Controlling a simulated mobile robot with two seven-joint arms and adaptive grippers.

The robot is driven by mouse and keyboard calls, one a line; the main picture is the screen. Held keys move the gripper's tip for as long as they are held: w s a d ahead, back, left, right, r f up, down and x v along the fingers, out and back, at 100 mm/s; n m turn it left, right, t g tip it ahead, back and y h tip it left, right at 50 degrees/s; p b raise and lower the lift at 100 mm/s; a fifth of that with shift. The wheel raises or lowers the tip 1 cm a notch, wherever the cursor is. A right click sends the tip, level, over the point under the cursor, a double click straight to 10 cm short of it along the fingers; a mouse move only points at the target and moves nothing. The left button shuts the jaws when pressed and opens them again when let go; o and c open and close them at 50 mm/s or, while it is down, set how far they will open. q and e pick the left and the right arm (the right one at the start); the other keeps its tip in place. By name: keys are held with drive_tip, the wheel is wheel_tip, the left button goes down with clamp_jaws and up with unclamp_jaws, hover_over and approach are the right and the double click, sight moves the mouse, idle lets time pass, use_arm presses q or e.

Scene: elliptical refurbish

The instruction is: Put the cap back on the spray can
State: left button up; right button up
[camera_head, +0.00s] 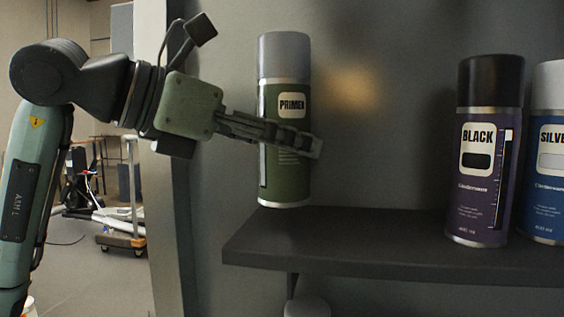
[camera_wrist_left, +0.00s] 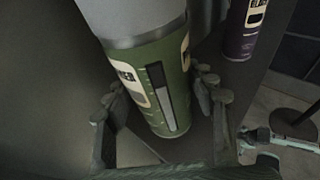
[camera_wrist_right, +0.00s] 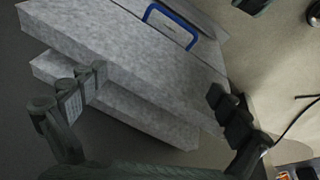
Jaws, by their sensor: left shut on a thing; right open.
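In the left wrist view the same can (camera_wrist_left: 162,75) sits between the fingers of my left gripper (camera_wrist_left: 165,100). My right gripper (camera_wrist_right: 155,100) is open and empty in the right wrist view; it is not seen in the head view.
A purple BLACK can (camera_head: 486,165) with a black cap and a blue can (camera_head: 546,160) with a grey cap stand at the shelf's right. The shelf between is clear.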

sight(282, 166)
use_arm(q)
wheel_tip(282, 166, down, 3)
drive_tip(key=shift+r, duration=0.15)
use_arm(e)
drive_tip(key=shift+r, duration=0.1)
use_arm(q)
drive_tip(key=o, duration=1.6)
drive_tip(key=shift+c, duration=0.2)
use_arm(e)
drive_tip(key=shift+r, duration=0.4)
